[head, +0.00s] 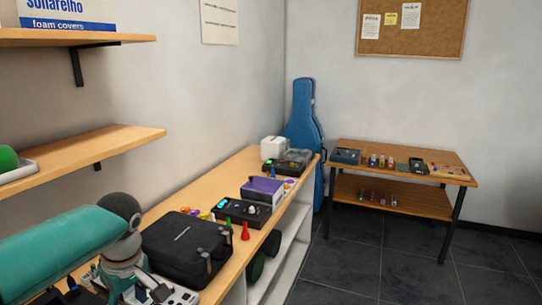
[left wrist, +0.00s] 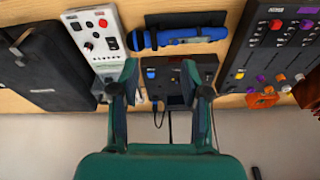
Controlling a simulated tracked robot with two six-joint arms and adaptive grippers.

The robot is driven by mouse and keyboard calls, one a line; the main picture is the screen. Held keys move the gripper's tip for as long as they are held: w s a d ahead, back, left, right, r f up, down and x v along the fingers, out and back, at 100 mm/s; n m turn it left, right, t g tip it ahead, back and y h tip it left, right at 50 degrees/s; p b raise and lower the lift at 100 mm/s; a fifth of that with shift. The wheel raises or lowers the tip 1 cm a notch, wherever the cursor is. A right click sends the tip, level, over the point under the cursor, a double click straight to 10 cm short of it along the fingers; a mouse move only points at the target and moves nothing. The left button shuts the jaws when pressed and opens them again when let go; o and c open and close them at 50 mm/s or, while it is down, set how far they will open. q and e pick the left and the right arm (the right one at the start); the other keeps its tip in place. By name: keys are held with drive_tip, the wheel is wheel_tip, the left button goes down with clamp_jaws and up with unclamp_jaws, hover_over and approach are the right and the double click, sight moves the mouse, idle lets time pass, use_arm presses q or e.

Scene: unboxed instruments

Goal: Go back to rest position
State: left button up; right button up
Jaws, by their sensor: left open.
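My left arm (head: 60,245) reaches in from the left in the head view, low over the near end of the long bench (head: 160,208). In that view its fingertips cannot be made out clearly. In the left wrist view my left gripper (left wrist: 160,88) is open, its two fingers apart with nothing held between them. The fingers are over the bench's front edge, around a small black box (left wrist: 174,74) with a blue and an orange switch; I cannot tell if they touch it. My right gripper is not in view.
A blue microphone (left wrist: 180,38), white control box (left wrist: 97,40), black case (left wrist: 38,68) and dark mixer (left wrist: 282,45) crowd around the gripper. Further along are a black case (head: 186,244) and purple-topped box (head: 262,190). Shelves (head: 95,150) overhang the left; dark floor (head: 345,260) is clear.

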use_arm(q)
drive_tip(key=s+d+f+m+h+b, duration=0.15)
drive_tip(key=d+f, duration=0.25)
drive_tip(key=f, duration=0.6)
drive_tip(key=s+d+f+m+g+h+b, duration=0.1)
drive_tip(key=d+f+m+h+b, duration=0.2)
drive_tip(key=f, duration=0.8)
drive_tip(key=s+d+f+m+b, duration=0.1)
drive_tip(key=s+d+f+m, duration=0.2)
drive_tip(key=f, duration=0.7)
drive_tip(key=s+d+f+m+h+b, duration=0.1)
drive_tip(key=s+d+f+b, duration=0.1)
drive_tip(key=s+f, duration=0.5)
drive_tip(key=s+d+f+m+h+b, duration=0.1)
drive_tip(key=s+d+f, duration=0.3)
drive_tip(key=s+f, duration=0.3)
wheel_tip(320, 180, down, 3)
drive_tip(key=shift+s+f+b, duration=0.15)
drive_tip(key=shift+s+b, duration=0.1)
drive_tip(key=shift+b, duration=0.15)
drive_tip(key=shift+m, duration=0.25)
